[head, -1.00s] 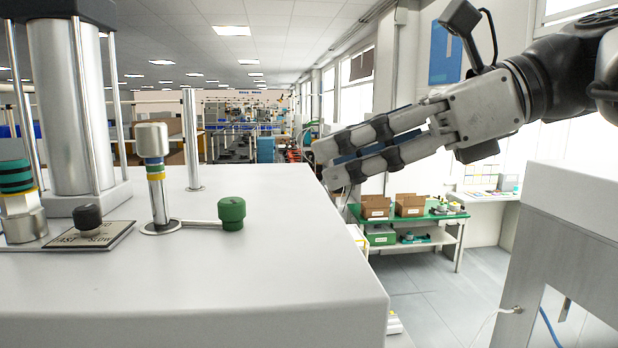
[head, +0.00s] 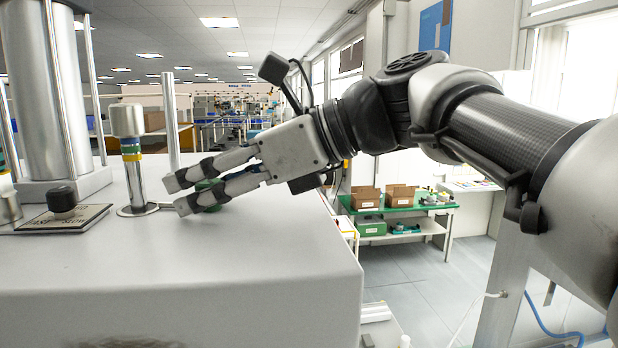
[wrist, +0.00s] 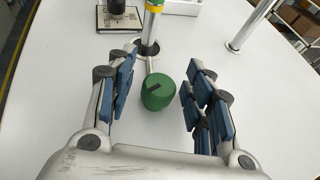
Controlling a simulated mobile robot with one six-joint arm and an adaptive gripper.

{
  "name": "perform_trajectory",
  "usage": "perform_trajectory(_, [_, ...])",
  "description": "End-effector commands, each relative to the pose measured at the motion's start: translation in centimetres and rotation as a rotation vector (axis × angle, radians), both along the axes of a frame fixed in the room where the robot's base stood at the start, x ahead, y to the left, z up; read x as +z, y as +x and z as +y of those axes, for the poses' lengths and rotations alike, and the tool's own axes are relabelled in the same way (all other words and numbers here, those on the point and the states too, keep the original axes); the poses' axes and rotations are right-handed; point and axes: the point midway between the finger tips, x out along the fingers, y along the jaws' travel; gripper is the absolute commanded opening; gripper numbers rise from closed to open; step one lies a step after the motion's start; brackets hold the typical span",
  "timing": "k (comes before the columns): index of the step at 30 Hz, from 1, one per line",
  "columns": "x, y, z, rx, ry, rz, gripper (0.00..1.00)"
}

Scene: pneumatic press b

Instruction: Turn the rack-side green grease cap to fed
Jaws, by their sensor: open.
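The green grease cap (wrist: 157,97) sits low over the white press top, at the end of a short metal line from the post base. It has a dark mark on its face. In the wrist view it stands between my gripper's two blue-padded fingers, with a visible gap on each side. In the head view my gripper (head: 178,195) reaches in from the right, fingers apart, and mostly hides the cap (head: 208,185). The fingers do not appear to touch the cap.
A silver-capped post (head: 129,150) with coloured bands stands just beyond the fingertips. A black knob (head: 61,199) on a lettered plate is left of it. A slim metal rod (head: 171,125) rises behind. The press top (head: 220,260) in front is bare.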

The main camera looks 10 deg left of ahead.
Motion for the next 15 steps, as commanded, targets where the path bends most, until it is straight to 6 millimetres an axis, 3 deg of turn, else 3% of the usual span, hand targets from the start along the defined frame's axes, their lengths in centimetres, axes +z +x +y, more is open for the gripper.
perform_trajectory(8, [-0.08, 0.05, 0.17, -0.001, 0.0, 0.0, 0.47])
perform_trajectory(15, [-0.08, 0.05, 0.16, -0.001, 0.0, 0.0, 0.33])
